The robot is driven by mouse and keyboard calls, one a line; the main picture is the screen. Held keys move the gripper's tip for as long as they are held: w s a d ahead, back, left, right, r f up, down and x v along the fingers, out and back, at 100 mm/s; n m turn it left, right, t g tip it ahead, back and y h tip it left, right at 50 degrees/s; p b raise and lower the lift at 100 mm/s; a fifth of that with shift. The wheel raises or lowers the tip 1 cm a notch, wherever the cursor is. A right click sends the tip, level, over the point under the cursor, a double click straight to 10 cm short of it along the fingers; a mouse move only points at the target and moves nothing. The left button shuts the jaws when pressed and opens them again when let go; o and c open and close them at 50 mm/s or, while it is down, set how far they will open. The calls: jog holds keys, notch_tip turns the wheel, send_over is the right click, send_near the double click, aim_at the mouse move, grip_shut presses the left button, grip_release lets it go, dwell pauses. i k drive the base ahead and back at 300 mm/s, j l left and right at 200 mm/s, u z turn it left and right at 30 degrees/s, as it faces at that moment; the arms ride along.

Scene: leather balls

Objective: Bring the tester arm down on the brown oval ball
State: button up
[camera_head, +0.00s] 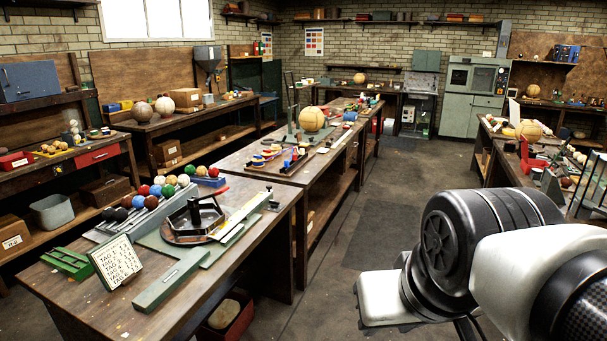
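On the near bench (70,292), a device with a round dark base, a metal ring and a raised lever with a red tip (216,192) stands on a green-grey plate. It may be the tester; no ball shows in it. Beside it, a rack holds several small balls, among them a dark brown one (151,202); I cannot make out an oval shape. A larger tan ball (311,119) rests by a tall stand (289,103) on the bench beyond. My arm crosses the lower right, apart from the benches. My gripper cannot be made out.
A lettered sign (116,262) and a green tray (67,263) sit at the near bench's left. A red box (231,318) stands under that bench. A side bench (525,178) stands at right. The aisle floor (385,190) between is clear.

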aim_at(563, 154)
jog(key=i+l+z, duration=0.1)
jog(key=i+z, duration=0.3)
jog(key=i, duration=0.3)
jog(key=i+j+z, duration=0.1)
jog(key=i+z, duration=0.3)
jog(key=i, duration=0.35)
jog(key=i+z, duration=0.45)
jog(key=i, duration=0.2)
jog(key=i+j+z, duration=0.2)
jog(key=i+z, duration=0.3)
jog(key=i, duration=0.15)
jog(key=i+l+z, duration=0.15)
jog(key=i, duration=0.35)
jog(key=l, duration=0.1)
